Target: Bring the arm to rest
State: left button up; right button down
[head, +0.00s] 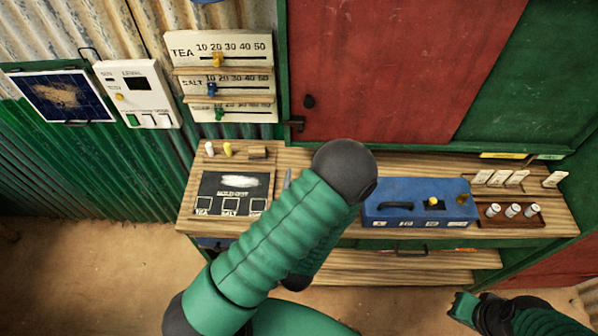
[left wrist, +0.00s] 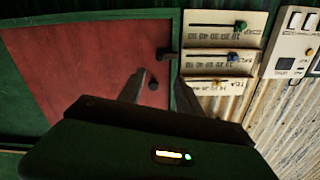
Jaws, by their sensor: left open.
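My left arm (head: 275,235) reaches up from the bottom of the head view, its dark rounded joint in front of the counter. It hides most of my left gripper; only a grey sliver, seemingly a fingertip (head: 287,179), shows beside it. In the left wrist view my left gripper (left wrist: 159,80) is open, with nothing between its two dark fingers. They point towards the red door panel (left wrist: 90,70) and its dark latch, apart from them as far as I can tell. At the lower right of the head view is part of my right arm, with its gripper end (head: 466,308); its jaws are unclear.
The wooden counter (head: 190,215) holds a dark sign board (head: 232,182), a blue box (head: 400,190) and a brown tray (head: 535,217) with small white jars. A slider board (head: 225,75) hangs on the wall. Sandy floor (head: 90,270) is clear at left.

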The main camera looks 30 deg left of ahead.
pick_arm(q)
jog(key=shift+v, duration=0.95)
pick_arm(e)
jog(key=shift+d+r, duration=0.15)
jog(key=shift+r, duration=0.45)
pick_arm(q)
jog(key=shift+w, duration=0.1)
